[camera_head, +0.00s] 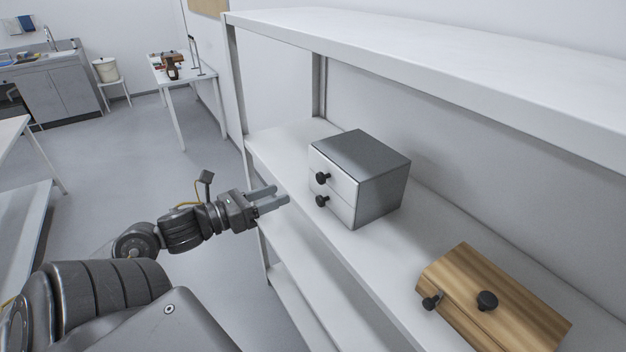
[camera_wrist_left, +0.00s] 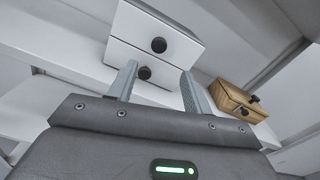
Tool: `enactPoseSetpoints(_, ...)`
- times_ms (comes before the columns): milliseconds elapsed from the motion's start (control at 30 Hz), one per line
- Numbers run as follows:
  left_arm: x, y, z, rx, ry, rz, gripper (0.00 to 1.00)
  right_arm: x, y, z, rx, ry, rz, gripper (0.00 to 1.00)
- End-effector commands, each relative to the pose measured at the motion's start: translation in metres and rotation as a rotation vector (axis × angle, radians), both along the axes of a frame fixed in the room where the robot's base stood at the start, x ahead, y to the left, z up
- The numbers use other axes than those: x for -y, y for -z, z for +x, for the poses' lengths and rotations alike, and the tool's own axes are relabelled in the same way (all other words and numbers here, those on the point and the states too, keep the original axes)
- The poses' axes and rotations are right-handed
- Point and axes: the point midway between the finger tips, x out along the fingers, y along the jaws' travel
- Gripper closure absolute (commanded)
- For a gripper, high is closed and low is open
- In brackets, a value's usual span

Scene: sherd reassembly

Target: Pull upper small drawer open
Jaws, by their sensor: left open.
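A small grey cabinet (camera_head: 375,180) with two white-fronted drawers stands on the shelf in the head view. The upper small drawer (camera_head: 333,175) has a black round knob (camera_head: 322,177), and the lower drawer (camera_head: 338,205) has another (camera_head: 322,201). Both drawers look shut. My left gripper (camera_head: 272,199) is open and empty, in front of the cabinet and apart from the knobs. In the left wrist view the upper knob (camera_wrist_left: 158,45) and lower knob (camera_wrist_left: 145,73) show beyond the open fingers (camera_wrist_left: 160,82). My right gripper is not in view.
A wooden box (camera_head: 500,300) with black knobs lies on the same shelf (camera_head: 290,150), to the right. An upper shelf board (camera_head: 450,65) runs above the cabinet, and another board lies below. A white side table (camera_head: 185,75) stands far back.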

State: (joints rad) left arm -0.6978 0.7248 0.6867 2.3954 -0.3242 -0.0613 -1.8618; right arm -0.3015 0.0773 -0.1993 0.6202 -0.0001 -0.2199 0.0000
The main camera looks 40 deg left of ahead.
Motion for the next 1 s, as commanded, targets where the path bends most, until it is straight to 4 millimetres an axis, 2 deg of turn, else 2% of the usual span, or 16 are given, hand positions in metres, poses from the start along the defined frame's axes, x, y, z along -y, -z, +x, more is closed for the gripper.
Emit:
enactPoseSetpoints(167, 0.003, -0.002, 0.012, 0.002, 0.0, -0.006, 0.5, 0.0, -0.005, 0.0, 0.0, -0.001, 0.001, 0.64)
enactPoseSetpoints(500, 0.018, -0.004, 0.065, 0.002, -0.003, -0.009, 0.5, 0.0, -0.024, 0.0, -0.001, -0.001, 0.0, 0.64)
enactPoseSetpoints(700, 0.026, -0.002, 0.09, 0.0, -0.005, -0.008, 0.5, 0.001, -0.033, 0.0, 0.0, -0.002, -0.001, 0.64)
enactPoseSetpoints(1000, 0.031, 0.001, 0.103, -0.002, -0.002, -0.007, 0.5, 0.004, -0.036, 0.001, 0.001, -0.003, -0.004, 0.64)
